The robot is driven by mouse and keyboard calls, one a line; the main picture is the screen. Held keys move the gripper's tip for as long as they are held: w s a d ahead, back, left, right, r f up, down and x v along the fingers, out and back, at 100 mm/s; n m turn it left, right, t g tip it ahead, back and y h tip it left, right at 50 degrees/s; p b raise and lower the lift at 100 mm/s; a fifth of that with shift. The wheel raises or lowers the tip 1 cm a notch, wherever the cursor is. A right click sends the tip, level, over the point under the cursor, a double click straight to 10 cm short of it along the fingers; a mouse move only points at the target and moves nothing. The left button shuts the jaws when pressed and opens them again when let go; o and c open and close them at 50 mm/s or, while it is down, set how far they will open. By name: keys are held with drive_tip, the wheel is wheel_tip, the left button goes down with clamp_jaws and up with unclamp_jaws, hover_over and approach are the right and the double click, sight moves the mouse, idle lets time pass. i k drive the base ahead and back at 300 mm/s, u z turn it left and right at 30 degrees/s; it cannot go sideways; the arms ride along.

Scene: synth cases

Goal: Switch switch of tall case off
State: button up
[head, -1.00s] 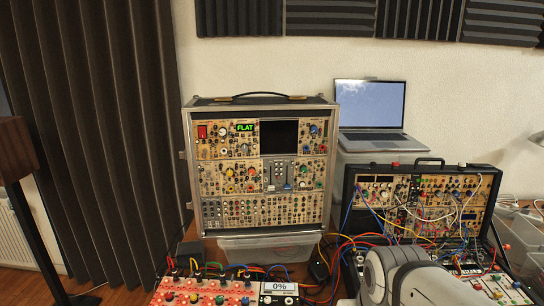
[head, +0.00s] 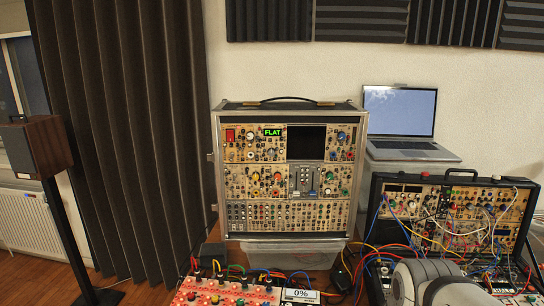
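The tall case (head: 219,180) stands upright in the middle of the head view, a silver-edged synth case with several rows of modules and a handle on top. A red switch (head: 230,135) sits at the upper left of its panel. Its on or off position is too small to tell. A green "FLAT" display (head: 272,132) is lit to the right of the switch, beside a dark screen (head: 306,142). A white and grey part of my arm shows at the bottom right, well below and right of the case. My gripper is not in view.
A low open case (head: 378,200) with many patch cables stands at the right. A laptop (head: 400,112) is behind it. A red panel (head: 215,298) with knobs and a "0%" display (head: 300,295) lie in front. A speaker (head: 38,146) on a stand is at the left.

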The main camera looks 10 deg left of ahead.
sight(230, 134)
drive_tip(key=u, duration=1.45)
drive_tip(key=k, duration=0.9)
drive_tip(key=z, duration=0.75)
drive_tip(key=i, duration=1)
drive_tip(key=z, duration=0.1)
